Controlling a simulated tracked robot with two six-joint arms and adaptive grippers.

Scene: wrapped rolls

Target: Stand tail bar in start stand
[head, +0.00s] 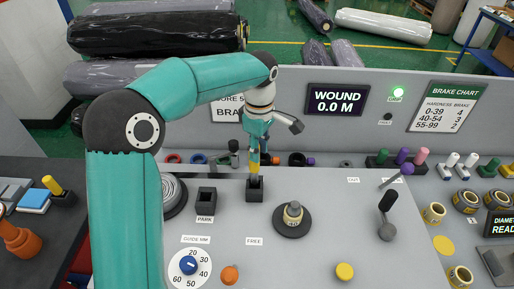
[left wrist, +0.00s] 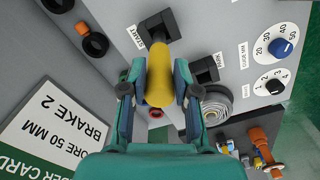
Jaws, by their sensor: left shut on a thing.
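My left gripper (head: 255,155) is shut on the yellow tail bar (left wrist: 158,78), which points down towards the panel. The bar also shows yellow below the fingers in the head view (head: 254,168). The black start stand (head: 255,190) is directly beneath it; it also shows in the left wrist view (left wrist: 164,22), at the bar's far end. The bar's lower end is at or just over the stand's opening; I cannot tell whether it is inside. My right gripper is not in view.
The black park stand (head: 206,203) is just left of the start stand. A round knob (head: 293,216) on a dark disc is to the right. A lever (head: 387,215) stands farther right.

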